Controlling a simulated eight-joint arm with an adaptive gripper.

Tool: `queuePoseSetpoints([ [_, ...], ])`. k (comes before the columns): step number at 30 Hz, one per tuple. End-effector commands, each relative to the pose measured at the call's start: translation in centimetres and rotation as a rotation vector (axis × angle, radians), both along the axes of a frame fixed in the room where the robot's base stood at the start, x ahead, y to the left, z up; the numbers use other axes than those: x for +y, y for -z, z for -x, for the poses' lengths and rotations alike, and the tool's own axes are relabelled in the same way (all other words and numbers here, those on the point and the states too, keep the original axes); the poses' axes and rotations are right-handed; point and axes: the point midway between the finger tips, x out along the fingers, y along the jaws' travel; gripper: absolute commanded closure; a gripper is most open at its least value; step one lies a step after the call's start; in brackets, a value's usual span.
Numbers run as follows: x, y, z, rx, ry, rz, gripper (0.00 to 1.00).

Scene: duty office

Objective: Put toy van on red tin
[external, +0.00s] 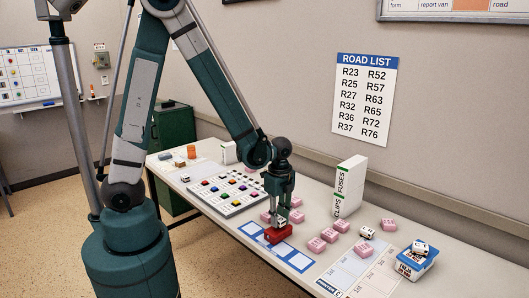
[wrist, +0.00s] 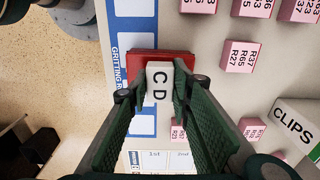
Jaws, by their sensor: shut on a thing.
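My gripper (external: 281,207) points down at the middle of the table, over the red tin (external: 279,236). It is shut on a small white toy van (external: 283,222), which shows in the wrist view as a white block (wrist: 158,88) lettered "C D" between the two green fingers. In the wrist view the red tin (wrist: 137,62) lies directly beneath the van and shows around it. The van is at the tin's top; I cannot tell whether it touches. The fingers hide the van's sides.
Several pink labelled blocks (external: 316,244) lie around the tin. A white box marked FUSES and CLIPS (external: 348,187) stands behind. Another white van (external: 367,232) lies to the right, and one more (external: 420,247) is on a blue tin (external: 412,267). A button panel (external: 227,190) lies left.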

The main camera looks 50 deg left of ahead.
Motion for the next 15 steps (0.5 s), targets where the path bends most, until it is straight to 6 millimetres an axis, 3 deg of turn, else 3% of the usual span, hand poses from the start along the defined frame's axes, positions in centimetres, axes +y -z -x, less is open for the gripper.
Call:
queuePoseSetpoints([
  [6, 0.00, 1.17, 0.01, 0.000, 0.000, 0.000, 0.89],
  [15, 0.01, 1.19, 0.02, 0.000, 0.000, 0.000, 0.89],
])
